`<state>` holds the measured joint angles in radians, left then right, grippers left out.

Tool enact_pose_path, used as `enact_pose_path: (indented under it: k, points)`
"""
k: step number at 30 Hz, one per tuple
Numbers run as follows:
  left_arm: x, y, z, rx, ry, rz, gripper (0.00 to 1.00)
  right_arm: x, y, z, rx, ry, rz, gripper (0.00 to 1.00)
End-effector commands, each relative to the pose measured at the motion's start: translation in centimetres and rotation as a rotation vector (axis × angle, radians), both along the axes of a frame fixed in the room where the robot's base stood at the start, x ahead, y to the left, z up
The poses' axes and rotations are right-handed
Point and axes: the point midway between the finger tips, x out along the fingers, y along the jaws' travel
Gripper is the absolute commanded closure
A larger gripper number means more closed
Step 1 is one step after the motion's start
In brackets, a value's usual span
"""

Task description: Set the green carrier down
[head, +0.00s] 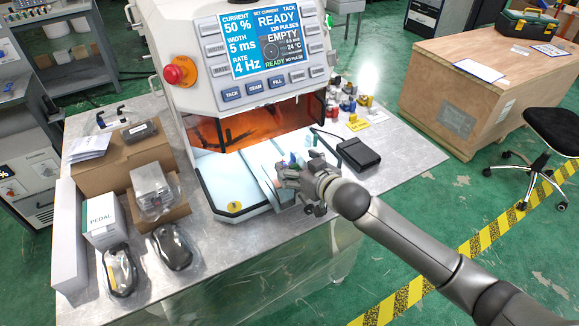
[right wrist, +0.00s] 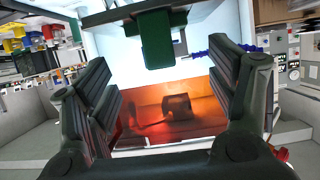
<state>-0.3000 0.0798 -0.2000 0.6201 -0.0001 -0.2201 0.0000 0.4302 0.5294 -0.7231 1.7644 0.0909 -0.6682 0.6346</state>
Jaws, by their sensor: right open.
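My right gripper (head: 287,178) is at the front opening of the white machine (head: 205,70), over its pale work surface (head: 232,172). In the right wrist view the two dark fingers (right wrist: 160,90) stand wide apart with nothing clamped between them. The green carrier (right wrist: 157,40) shows there at the top centre, beyond the fingertips, against a bright surface; I cannot tell whether it touches a finger. In the head view the gripper hides most of it. A blue ribbed part (right wrist: 200,54) lies beside it. My left gripper is not in view.
An orange window (head: 255,125) hangs above the opening. A black box (head: 358,154) with a cable sits right of the gripper. Small coloured parts (head: 348,102) stand behind it. The table's right corner (head: 415,155) is clear.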

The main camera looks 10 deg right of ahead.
Motion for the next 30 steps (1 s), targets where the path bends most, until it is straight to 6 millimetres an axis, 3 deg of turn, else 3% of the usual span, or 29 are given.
enact_pose_path:
  k: [10,21,30]
  points:
    - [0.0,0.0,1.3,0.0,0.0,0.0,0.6,3.4,1.5,-1.1,0.0,-0.001,0.0,0.21]
    - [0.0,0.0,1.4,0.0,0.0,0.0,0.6,3.9,1.7,-1.5,0.0,0.0,0.001,0.21]
    - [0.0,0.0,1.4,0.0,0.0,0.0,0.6,3.8,1.7,-1.5,0.0,0.0,0.001,0.6]
